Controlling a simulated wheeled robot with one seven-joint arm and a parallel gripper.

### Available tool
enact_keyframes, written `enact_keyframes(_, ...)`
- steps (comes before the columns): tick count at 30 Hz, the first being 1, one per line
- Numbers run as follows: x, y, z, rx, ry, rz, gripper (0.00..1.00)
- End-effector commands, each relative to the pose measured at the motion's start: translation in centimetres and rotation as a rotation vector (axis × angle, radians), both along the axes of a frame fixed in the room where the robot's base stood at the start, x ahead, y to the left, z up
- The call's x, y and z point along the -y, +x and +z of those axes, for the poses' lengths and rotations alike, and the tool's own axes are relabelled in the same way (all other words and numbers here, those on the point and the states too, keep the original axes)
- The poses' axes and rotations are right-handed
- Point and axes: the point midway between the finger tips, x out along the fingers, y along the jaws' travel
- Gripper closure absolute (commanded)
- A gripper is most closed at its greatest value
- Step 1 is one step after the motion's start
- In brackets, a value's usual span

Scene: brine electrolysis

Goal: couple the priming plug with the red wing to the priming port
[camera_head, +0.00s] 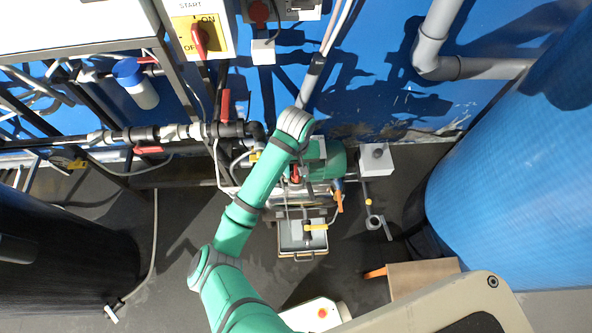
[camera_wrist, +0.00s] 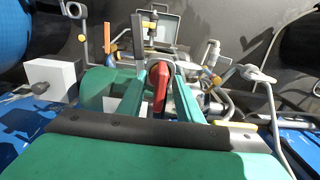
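My gripper (camera_wrist: 161,75) reaches down over the pump, with its two green fingers on either side of a red wing (camera_wrist: 160,88). The red wing stands between the fingers near their tips; whether they press on it is unclear. It also shows in the head view as a small red piece (camera_head: 296,174) beside my wrist. The plug body under the wing is hidden. I cannot make out the priming port; the pump top around the wing is largely covered by my fingers and wrist.
The green pump motor (camera_head: 332,160) is right of my wrist, with a grey-white box (camera_head: 376,158) beyond it. An open metal tray (camera_head: 285,236) holds a yellow-handled tool. Pipework with red valve levers (camera_head: 226,105) runs at left. A large blue tank (camera_head: 515,180) bounds the right side.

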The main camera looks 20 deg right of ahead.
Motion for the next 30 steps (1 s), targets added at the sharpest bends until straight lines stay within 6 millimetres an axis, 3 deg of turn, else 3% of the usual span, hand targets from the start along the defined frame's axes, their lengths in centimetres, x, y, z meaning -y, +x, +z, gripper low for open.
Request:
enact_keyframes(18,-0.1,0.2,8.4,0.005,0.002,-0.003,0.68)
enact_keyframes(30,0.0,0.1,10.2,0.002,0.000,-0.001,0.68)
